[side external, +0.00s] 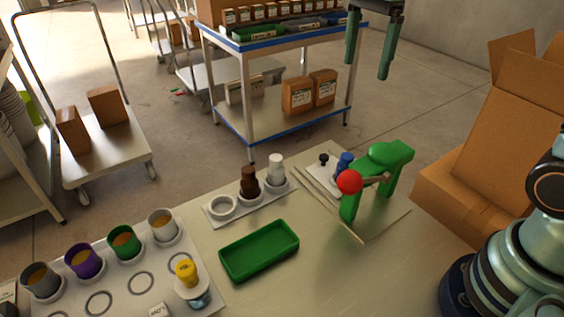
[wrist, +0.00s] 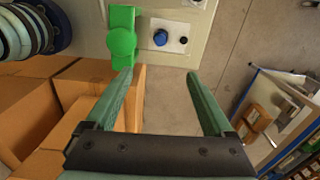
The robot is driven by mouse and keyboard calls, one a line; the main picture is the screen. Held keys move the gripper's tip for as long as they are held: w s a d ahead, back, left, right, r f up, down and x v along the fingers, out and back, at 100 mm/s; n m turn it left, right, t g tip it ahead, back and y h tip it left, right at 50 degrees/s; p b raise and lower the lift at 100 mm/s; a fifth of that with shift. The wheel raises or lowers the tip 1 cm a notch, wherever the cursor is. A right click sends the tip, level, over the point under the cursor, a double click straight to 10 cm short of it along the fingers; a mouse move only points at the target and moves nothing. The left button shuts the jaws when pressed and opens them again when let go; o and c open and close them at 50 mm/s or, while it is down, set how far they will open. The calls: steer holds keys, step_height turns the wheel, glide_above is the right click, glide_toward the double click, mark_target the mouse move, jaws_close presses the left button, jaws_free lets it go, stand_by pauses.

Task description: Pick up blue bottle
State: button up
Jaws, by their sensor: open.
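The blue bottle (side external: 345,161) stands on a small white plate on the table, just behind the green press, which partly hides it. In the wrist view the blue bottle (wrist: 160,38) shows from above, beyond my fingertips and roughly centred between them. My gripper (side external: 367,70) hangs high above the table, well apart from the bottle, with its fingers pointing down. In the wrist view my gripper (wrist: 159,74) is open, with nothing between its fingers.
The green press (side external: 390,160) with a red ball (side external: 349,182) stands beside the bottle. A small black knob (side external: 324,159) is close by. A holder has a brown bottle (side external: 249,183) and a white bottle (side external: 276,169). A green tray (side external: 259,250) lies in front. An open cardboard box (side external: 490,160) is at right.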

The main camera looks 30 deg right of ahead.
mark_target(348, 157)
steer(key=shift+m, duration=0.3)
step_height(348, 157, down, 21)
steer(key=shift+w+f, duration=0.1)
steer(key=shift+w, duration=0.05)
steer(key=shift+w+f, duration=0.1)
steer(key=shift+f, duration=2.85)
jaws_close()
steer(key=shift+r, duration=0.1)
